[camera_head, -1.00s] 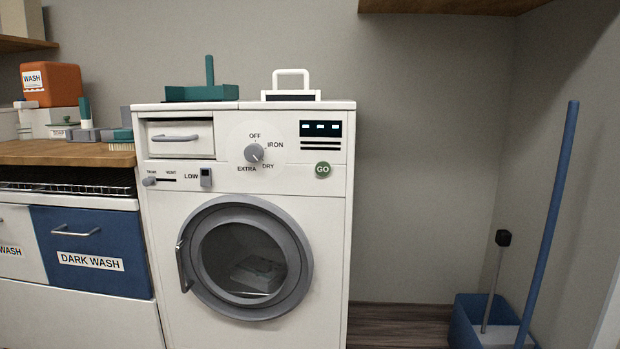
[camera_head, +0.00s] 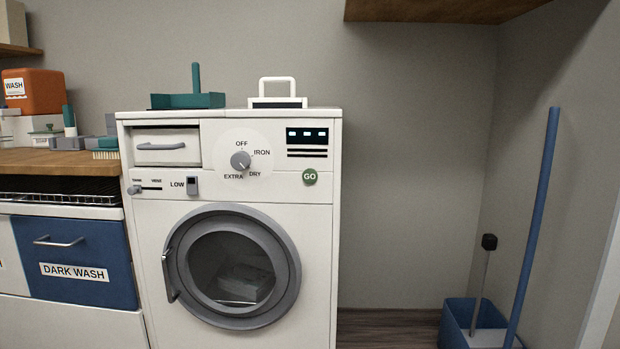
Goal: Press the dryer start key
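The white dryer (camera_head: 318,240) stands in the middle of the head view. The grey dial (camera_head: 240,160) sits left of the key, among the labels OFF, IRON, DRY and EXTRA. The round grey door (camera_head: 290,270) is closed, with a folded item dimly visible behind its glass. Nothing covers the key. My gripper is not in view.
A green tray (camera_head: 187,101) and a white-handled item (camera_head: 277,93) stand on the dryer. A wooden counter (camera_head: 60,163) with containers is at left, above a blue DARK WASH bin (camera_head: 80,240). A blue bucket (camera_head: 470,325) and blue pole (camera_head: 533,220) stand right. Floor between looks clear.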

